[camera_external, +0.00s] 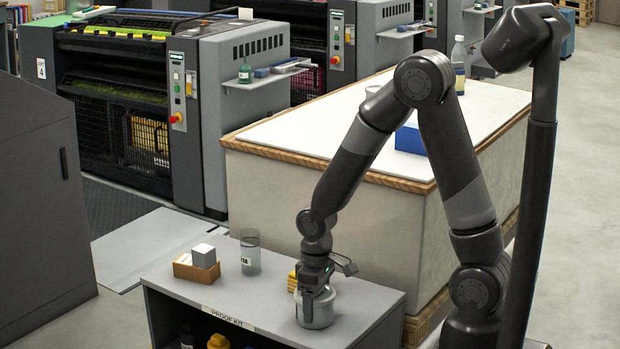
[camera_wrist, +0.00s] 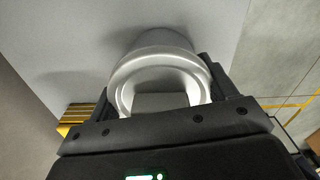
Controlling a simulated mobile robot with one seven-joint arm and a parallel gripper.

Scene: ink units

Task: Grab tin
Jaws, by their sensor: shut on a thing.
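The tin (camera_external: 318,310) is a silvery grey round can standing on the grey top of the low cabinet labelled PROOF KIT. My gripper (camera_external: 316,296) reaches down onto it from above and is shut on it. In the wrist view the tin's pale rim and body (camera_wrist: 160,72) sit between my two fingers (camera_wrist: 160,85). The tin appears upright. I cannot tell whether its base touches the cabinet top or is just above it.
On the cabinet top (camera_external: 222,290) stand a clear labelled cup (camera_external: 250,252), a grey block (camera_external: 204,256) in a brown tray (camera_external: 196,270), and yellow blocks (camera_external: 292,280) close beside the tin. A large pale crate (camera_external: 330,215) stands behind. Bare cabinet top lies left of the tin.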

